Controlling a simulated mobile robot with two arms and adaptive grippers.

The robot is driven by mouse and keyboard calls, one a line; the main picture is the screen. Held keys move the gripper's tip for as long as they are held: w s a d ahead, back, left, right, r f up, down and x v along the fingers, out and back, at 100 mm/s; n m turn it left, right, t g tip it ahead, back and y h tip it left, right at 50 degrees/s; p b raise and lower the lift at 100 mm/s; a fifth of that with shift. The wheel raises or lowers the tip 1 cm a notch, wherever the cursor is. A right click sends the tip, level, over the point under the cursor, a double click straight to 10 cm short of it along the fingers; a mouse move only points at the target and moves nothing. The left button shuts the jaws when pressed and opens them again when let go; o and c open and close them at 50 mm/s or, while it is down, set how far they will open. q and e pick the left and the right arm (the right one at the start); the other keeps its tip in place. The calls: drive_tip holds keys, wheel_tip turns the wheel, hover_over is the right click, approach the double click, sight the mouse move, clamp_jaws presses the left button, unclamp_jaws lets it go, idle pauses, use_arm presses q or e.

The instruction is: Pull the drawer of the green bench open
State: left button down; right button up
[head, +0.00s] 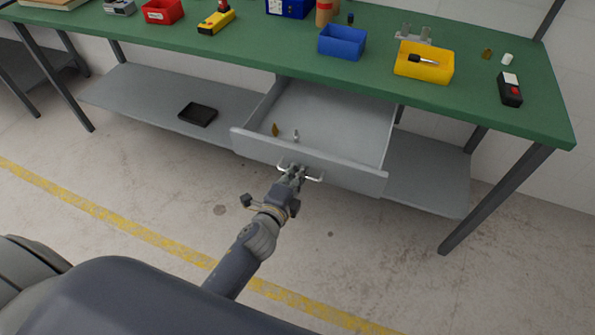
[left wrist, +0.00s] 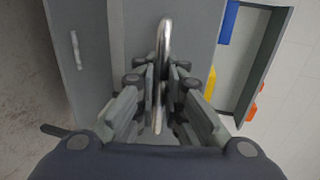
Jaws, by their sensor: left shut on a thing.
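The green bench (head: 265,50) stands across the head view. Its grey drawer (head: 240,146) is pulled well out from under the top, with its inside showing. A metal bar handle (head: 315,179) sits on the drawer front. My left gripper (head: 291,173) is shut on the handle near its middle. In the left wrist view the silver handle (left wrist: 165,45) runs between the fingers of my left gripper (left wrist: 160,95). Inside the drawer lie a small brass-coloured piece (head: 275,129) and a small pale piece (head: 296,135). My right gripper is not in view.
A blue bin (head: 342,41), a yellow tray (head: 424,62), a red bin (head: 162,11) and a black-and-red device (head: 510,89) stand on the bench. A black tray (head: 198,115) lies on the lower shelf (head: 140,93). The floor before the drawer is clear.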

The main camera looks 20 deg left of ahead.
use_arm(q)
drive_tip(key=shift+r, duration=0.1)
drive_tip(key=c, duration=1.7)
unclamp_jaws()
drive_tip(key=shift+s, duration=0.25)
drive_tip(key=v, duration=1.1)
drive_tip(key=shift+s, duration=0.25)
